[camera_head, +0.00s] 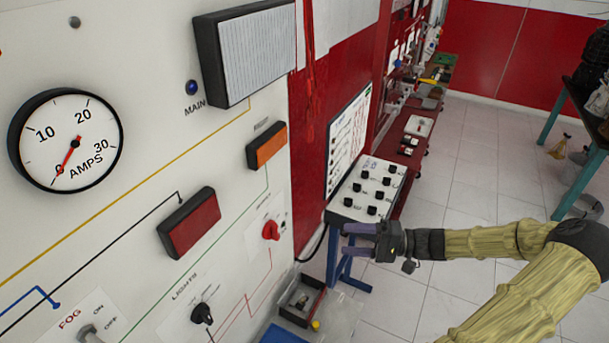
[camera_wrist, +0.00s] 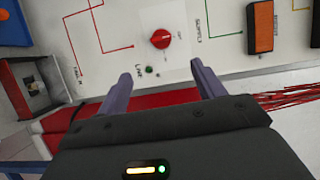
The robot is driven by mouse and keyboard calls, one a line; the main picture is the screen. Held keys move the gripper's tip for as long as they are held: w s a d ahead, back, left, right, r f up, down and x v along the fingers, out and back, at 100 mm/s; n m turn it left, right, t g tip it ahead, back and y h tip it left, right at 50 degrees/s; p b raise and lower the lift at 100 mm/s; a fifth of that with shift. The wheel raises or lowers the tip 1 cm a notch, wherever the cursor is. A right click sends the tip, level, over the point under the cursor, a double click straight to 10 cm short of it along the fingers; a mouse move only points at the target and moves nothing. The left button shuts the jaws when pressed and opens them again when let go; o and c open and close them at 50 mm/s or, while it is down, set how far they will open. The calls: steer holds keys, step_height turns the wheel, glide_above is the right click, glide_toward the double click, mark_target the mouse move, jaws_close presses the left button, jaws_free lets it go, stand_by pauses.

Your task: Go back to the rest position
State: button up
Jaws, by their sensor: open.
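My gripper (camera_head: 352,240) is at the lower middle of the head view, reaching left toward the trainer panel (camera_head: 120,235). In the wrist view my gripper (camera_wrist: 160,85) shows two purple fingers spread apart with nothing between them. Beyond the fingers is a red rotary knob (camera_wrist: 160,39) on the white panel, apart from the gripper. The same red knob shows in the head view (camera_head: 271,230), left of my gripper.
The panel carries an amps gauge (camera_head: 66,141), a red block (camera_head: 189,223), an orange block (camera_head: 267,146) and a black knob (camera_head: 202,313). A console with several black knobs (camera_head: 368,190) stands behind my gripper. Tiled floor (camera_head: 470,185) is open at right.

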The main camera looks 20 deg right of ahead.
steer(key=s+a+f+n+g+h, duration=0.1)
steer(key=s+a+f+g+h, duration=0.1)
steer(key=a+f+g+h, duration=0.25)
steer(key=s+a+f+n+g+h, duration=0.1)
steer(key=s+a+n+g+h, duration=0.15)
steer(key=a+g, duration=0.35)
steer(key=s+a+r+n+t+h, duration=0.1)
steer(key=a+r+n+t+h, duration=0.1)
steer(key=a+r+t+h, duration=0.2)
step_height(320, 180, up, 5)
steer(key=a+h, duration=0.2)
steer(key=h, duration=0.2)
steer(key=shift+s+t+h, duration=0.3)
steer(key=shift+t+h, duration=0.05)
steer(key=shift+h, duration=0.05)
stand_by(0.6)
